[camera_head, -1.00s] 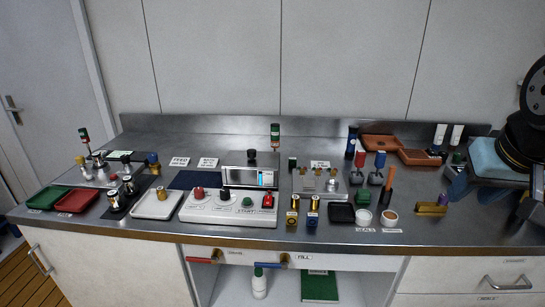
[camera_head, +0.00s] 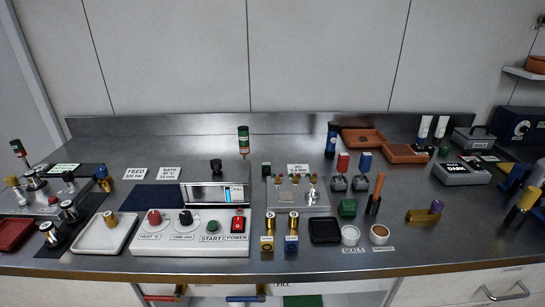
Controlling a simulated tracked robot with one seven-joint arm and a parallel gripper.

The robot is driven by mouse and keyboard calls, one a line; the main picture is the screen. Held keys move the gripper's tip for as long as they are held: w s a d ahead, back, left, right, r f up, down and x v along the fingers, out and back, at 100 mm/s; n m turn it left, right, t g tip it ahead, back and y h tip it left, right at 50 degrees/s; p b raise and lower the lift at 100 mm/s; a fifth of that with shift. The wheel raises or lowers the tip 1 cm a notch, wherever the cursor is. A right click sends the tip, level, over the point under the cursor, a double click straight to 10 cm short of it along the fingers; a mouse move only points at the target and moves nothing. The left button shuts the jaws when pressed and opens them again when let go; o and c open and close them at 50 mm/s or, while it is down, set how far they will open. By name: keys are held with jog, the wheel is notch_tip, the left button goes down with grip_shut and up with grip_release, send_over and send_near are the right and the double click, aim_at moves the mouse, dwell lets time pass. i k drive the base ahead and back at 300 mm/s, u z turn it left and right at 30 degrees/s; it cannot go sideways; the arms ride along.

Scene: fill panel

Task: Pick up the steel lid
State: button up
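The steel lid (camera_head: 208,180) looks like the flat bright metal cover with a black knob (camera_head: 216,166) on top. It lies on the box behind the white control panel (camera_head: 190,243), left of the middle of the bench. Its far edges are hard to tell from the steel around it. I cannot make out my gripper in the head view. Nothing is touching the lid or its knob.
A small display (camera_head: 212,194) stands just in front of the lid. A green-topped post (camera_head: 243,140) rises behind it to the right. Small fittings (camera_head: 297,192) stand further right. A white tray (camera_head: 90,246) lies to the left. Bare steel bench (camera_head: 400,185) shows at right.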

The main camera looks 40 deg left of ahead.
aim_at(216, 170)
jog(key=z, duration=0.95)
jog(key=k, duration=2.5)
jog(key=u, duration=1.55)
jog(key=i, duration=1)
jog(key=u, duration=0.1)
